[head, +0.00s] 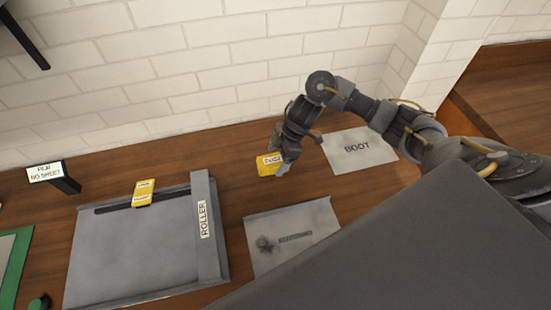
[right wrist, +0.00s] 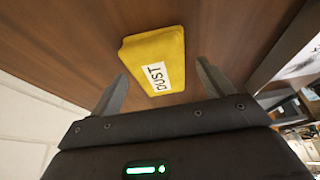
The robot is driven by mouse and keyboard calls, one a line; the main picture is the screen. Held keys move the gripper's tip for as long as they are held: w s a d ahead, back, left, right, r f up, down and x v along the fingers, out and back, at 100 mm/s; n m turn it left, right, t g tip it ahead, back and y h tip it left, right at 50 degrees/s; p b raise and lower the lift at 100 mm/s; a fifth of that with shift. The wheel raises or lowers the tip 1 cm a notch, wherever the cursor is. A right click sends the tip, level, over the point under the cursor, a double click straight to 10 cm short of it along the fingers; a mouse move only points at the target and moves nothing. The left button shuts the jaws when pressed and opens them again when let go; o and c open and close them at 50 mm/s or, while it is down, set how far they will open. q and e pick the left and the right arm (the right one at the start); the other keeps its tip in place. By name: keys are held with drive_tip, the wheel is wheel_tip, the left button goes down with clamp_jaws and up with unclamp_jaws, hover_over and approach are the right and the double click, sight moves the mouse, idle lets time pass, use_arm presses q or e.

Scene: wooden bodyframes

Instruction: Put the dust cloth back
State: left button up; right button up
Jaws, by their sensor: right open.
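The yellow dust cloth (head: 268,165), with a white label, lies on the wooden bench near the wall. It also shows in the right wrist view (right wrist: 158,48), where the label reads DUST. My right gripper (head: 279,169) is open at the cloth, and its body hides part of it in the head view. In the right wrist view the two fingers (right wrist: 161,78) stand apart on either side of the cloth's near end, with nothing clamped. Whether they touch it I cannot tell. My left gripper is not in view.
A grey tray (head: 130,255) labelled ROLLER bears a yellow labelled piece (head: 143,192). A smudged grey plate (head: 292,234) and a pale BOOT sheet (head: 357,152) lie beside the cloth. A small sign (head: 47,173) stands left. The white brick wall (head: 180,75) bounds the back.

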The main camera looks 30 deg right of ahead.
drive_tip(key=v, duration=1.1)
